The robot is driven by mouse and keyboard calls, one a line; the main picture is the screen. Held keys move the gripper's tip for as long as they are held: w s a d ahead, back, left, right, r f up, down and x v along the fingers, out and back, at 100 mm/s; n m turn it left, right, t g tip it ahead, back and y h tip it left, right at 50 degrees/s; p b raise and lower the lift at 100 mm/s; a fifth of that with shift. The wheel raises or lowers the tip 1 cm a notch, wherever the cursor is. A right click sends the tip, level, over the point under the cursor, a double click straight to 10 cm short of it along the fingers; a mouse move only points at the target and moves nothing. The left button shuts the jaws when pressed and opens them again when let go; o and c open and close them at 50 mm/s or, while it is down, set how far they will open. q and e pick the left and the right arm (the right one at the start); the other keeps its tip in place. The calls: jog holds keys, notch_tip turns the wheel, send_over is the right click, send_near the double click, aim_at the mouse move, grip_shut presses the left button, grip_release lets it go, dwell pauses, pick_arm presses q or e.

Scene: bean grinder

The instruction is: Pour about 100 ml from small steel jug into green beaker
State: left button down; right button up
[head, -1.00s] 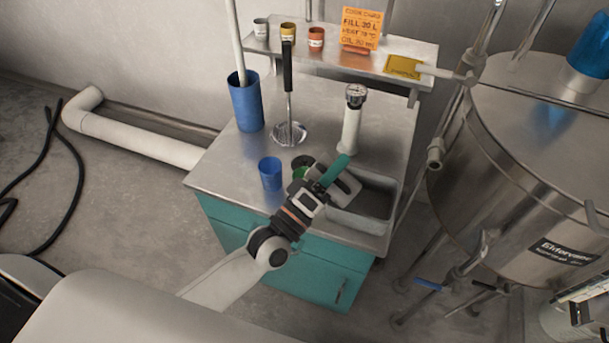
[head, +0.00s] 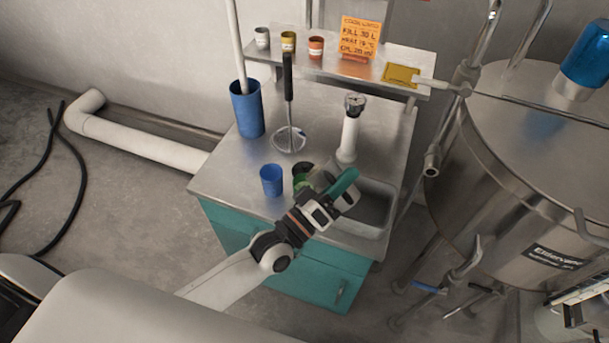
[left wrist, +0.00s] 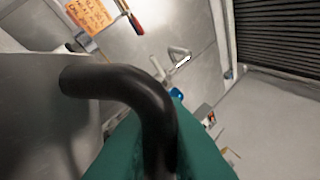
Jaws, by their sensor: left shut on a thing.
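My left gripper (head: 341,188) has teal fingers and is shut on the black curved handle (left wrist: 130,85) of the small steel jug. The jug's shiny steel body (left wrist: 45,110) fills the left side of the left wrist view. In the head view the jug is mostly hidden by my gripper, and its tilt and contents cannot be told. The green beaker (head: 301,186) stands on the steel worktop, just left of my gripper and partly covered by it. The gap between jug and beaker cannot be made out. My right gripper is not in view.
A blue cup (head: 271,180) stands left of the beaker. A dark round thing (head: 302,168) lies behind it. A sink basin (head: 378,206) is to the right. Behind stand a white gauge-topped cylinder (head: 349,135), a skimmer (head: 289,139) and a tall blue container (head: 246,108).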

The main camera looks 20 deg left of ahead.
pick_arm(q)
jog(key=shift+d+r+m+g+p, duration=0.15)
jog(key=shift+d+m+g+p, duration=0.2)
jog(key=shift+m+p, duration=0.5)
jog(key=shift+d+m, duration=0.15)
jog(key=shift+m, duration=0.4)
jog(key=shift+d+f, duration=0.1)
jog(key=shift+f, duration=0.1)
dwell(0.5)
jog(key=shift+d+r+m+g+h+p, duration=0.15)
jog(key=shift+m+g+h+p, duration=0.2)
jog(key=shift+m+p, duration=0.1)
jog(key=s+d+f+m+g+p, duration=0.1)
jog(key=d+f+m+g+p, duration=0.1)
jog(key=d+f+m, duration=0.3)
jog(key=shift+d+f+m+g+p, duration=0.35)
jog(key=shift+m+p, duration=0.3)
jog(key=shift+m, duration=0.8)
jog(key=shift+r, duration=0.1)
dwell(0.7)
